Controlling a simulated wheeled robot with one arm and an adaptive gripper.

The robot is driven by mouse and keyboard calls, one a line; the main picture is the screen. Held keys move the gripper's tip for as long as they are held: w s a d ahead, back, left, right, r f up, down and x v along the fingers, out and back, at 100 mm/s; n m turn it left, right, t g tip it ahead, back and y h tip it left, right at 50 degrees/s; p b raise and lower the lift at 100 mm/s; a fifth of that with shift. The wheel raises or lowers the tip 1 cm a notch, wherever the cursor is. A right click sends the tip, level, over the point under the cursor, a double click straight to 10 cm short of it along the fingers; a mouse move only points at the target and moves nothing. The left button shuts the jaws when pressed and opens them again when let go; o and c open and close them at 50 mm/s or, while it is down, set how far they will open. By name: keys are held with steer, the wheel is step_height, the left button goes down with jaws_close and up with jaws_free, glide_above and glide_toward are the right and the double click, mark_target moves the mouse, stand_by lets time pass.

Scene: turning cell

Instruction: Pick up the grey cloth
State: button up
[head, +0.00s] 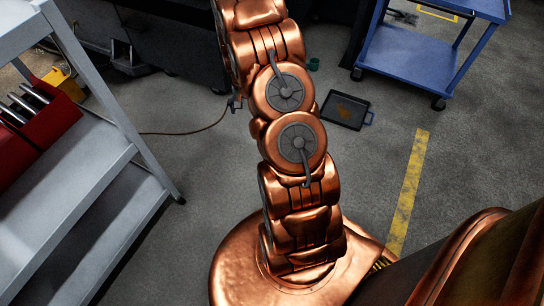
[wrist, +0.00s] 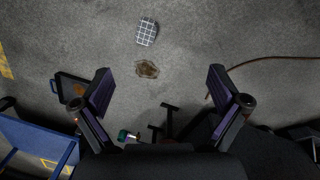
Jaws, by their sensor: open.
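A grey cloth (wrist: 147,31) with a light checked pattern lies flat on the concrete floor at the top of the wrist view. My gripper (wrist: 160,74) is open, with its two dark purple-faced fingers spread wide and nothing between them. The cloth appears beyond the fingertips, apart from them. In the head view I see neither the cloth nor my gripper; my copper arm covers the middle of that view.
A brown stain (wrist: 147,69) marks the floor near the cloth. A black tray (head: 346,110) lies by a blue cart (head: 407,55). A grey shelf cart (head: 75,175) holds a red bin (head: 38,125). A cable (head: 190,131) crosses the floor. A yellow line (head: 408,190) runs right.

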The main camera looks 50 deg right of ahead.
steer(key=d+f+m+b, duration=0.1)
steer(key=d+f, duration=0.2)
steer(key=f, duration=0.6)
steer(key=s+d+f+m+b, duration=0.1)
steer(key=d+f, duration=0.3)
steer(key=f, duration=0.6)
steer(key=d+f+m+t+b, duration=0.1)
steer(key=d+f+m+b, duration=0.1)
steer(key=f, duration=0.8)
steer(key=shift+s+d+b, duration=0.2)
steer(key=shift+d+b, duration=0.15)
steer(key=shift+d, duration=0.2)
steer(key=shift+s+d+b, duration=0.15)
steer(key=shift+d+b, duration=0.2)
steer(key=shift+d, duration=0.15)
steer(key=shift+f+b, duration=0.45)
steer(key=shift+f, duration=0.9)
steer(key=f, duration=0.1)
steer(key=f+b, duration=0.1)
steer(key=f, duration=0.1)
steer(key=f+b, duration=0.1)
steer(key=f, duration=0.1)
steer(key=shift+s+a+f, duration=0.1)
steer(key=shift+s+a, duration=0.05)
steer(key=shift+a, duration=0.1)
steer(key=shift+c, duration=0.4)
steer(key=c, duration=1.1)
